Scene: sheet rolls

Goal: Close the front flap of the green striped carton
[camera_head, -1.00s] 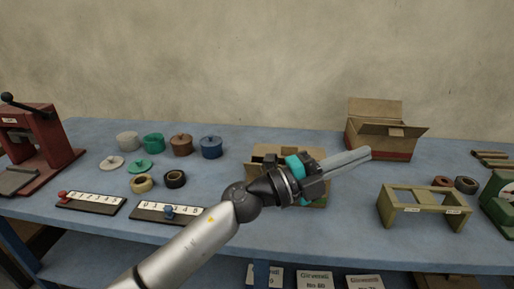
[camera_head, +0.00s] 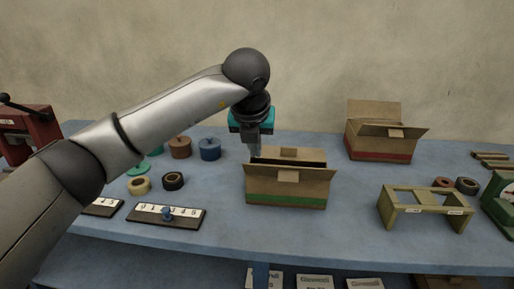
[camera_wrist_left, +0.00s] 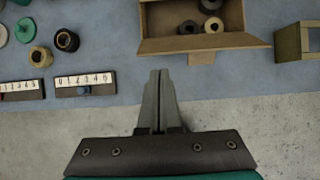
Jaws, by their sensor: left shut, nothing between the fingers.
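The green striped carton (camera_head: 287,198) stands on the blue table, its top open. Its front flap (camera_head: 262,173) leans outward toward me, with a small tab (camera_head: 288,176) at its edge. In the left wrist view the flap (camera_wrist_left: 225,41) sticks out from the carton's near side, and a few dark rolls (camera_wrist_left: 211,24) show inside. My left gripper (camera_head: 254,155) points down, shut and empty, and overlaps the carton's left end in the head view. In the left wrist view its fingertips (camera_wrist_left: 160,73) appear below and left of the flap, apart from it. My right gripper is not in view.
A red striped carton (camera_head: 380,148) stands open at the back right. An olive stand (camera_head: 425,207) is right of the green carton. Bare table lies around the carton.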

